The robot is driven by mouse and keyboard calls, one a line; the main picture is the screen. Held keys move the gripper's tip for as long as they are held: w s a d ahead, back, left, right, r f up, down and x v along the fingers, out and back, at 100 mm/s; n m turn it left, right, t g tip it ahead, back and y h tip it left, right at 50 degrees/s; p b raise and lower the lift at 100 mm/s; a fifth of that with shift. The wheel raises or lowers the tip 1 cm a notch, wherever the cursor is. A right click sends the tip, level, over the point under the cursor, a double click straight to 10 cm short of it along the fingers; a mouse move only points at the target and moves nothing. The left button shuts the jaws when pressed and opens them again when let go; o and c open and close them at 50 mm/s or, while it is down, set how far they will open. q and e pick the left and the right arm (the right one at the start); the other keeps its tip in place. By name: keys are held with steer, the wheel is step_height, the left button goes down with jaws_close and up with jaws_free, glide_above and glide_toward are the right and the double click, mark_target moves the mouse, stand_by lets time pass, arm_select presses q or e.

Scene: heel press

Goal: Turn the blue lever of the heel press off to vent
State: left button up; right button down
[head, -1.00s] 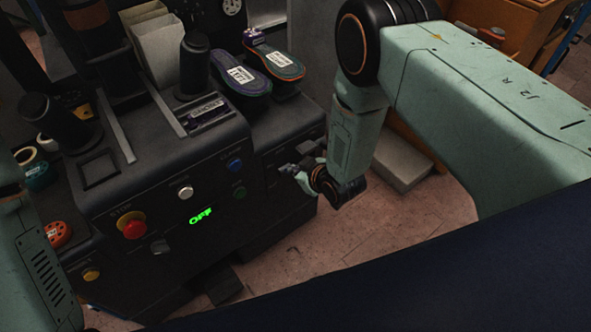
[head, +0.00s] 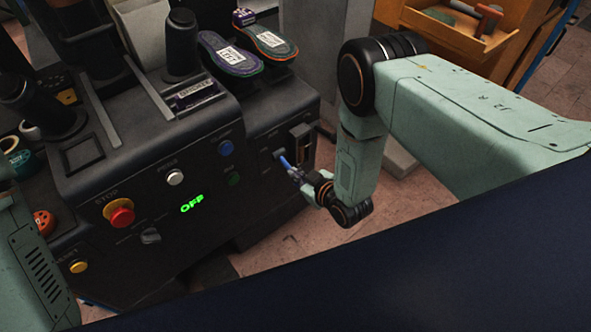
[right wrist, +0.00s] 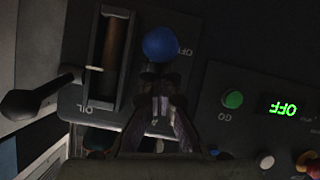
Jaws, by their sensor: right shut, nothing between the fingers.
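The heel press (head: 160,215) is a dark machine with a control panel. Its blue lever (head: 286,162) sticks out of the lower right panel. In the right wrist view its round blue knob (right wrist: 160,43) shows beside an OFF label; a lower label is mostly hidden behind the fingers, and I cannot read VENT. My right gripper (head: 302,178) is shut and empty, close to the lever in the head view. In the right wrist view its fingertips (right wrist: 160,100) lie just below the knob; I cannot tell if they touch it. My left gripper is out of view.
A red stop button (head: 121,216), a blue button (head: 225,147) and a green OFF display (head: 192,204) are on the press front. Two shoe soles (head: 228,54) lie on top. Floor is clear below.

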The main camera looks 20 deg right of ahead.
steer(key=shift+f+b, duration=0.55)
steer(key=shift+f, duration=0.65)
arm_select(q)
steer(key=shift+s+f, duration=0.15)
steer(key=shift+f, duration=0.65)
arm_select(e)
steer(key=shift+f, duration=0.1)
